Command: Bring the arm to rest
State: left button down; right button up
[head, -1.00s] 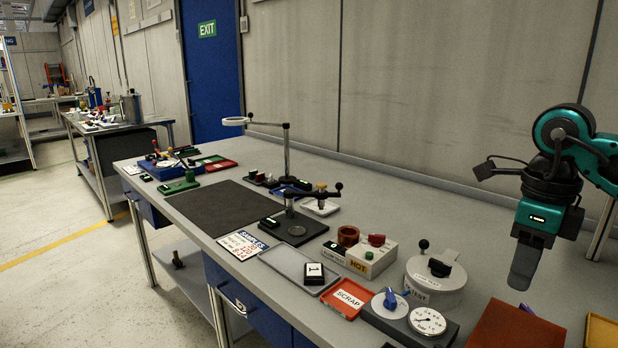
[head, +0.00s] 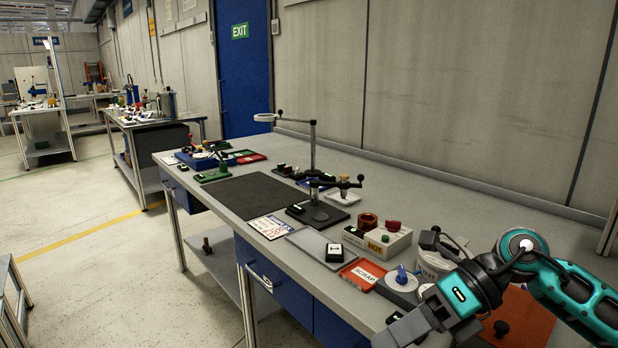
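My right arm comes in from the right, teal and black, bent low over the near right end of the workbench (head: 420,198). Its grey gripper (head: 402,331) points down and left, by the bench's front edge at the bottom of the picture. The fingertips do not show clearly, so I cannot tell whether it is open or shut. I see nothing held in it. My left gripper is not in view.
A dark mat (head: 250,195) lies bare. A second bench (head: 135,122) stands further left, with open floor before it.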

jog(key=a+r+m+t+y, duration=0.2)
jog(key=a+m+t+y, duration=0.2)
jog(key=a+m+y, duration=0.3)
jog(key=d+f+m+t+h, duration=0.45)
jog(key=f+m, duration=0.25)
jog(key=m, duration=0.3)
jog(key=d+f+m+t+h, duration=0.3)
jog(key=f+m+t+h, duration=0.15)
jog(key=f+m, duration=0.4)
jog(key=d+f+m+t+h, duration=0.35)
jog(key=f+m+h, duration=0.2)
jog(key=m, duration=0.65)
jog(key=s+d+f+m+g+h, duration=0.1)
jog(key=s+f+m+g+h, duration=0.1)
jog(key=s+f, duration=0.7)
jog(key=shift+d+f+m+g, duration=0.15)
jog(key=shift+d+m+g, duration=0.1)
jog(key=shift+m+g, duration=0.7)
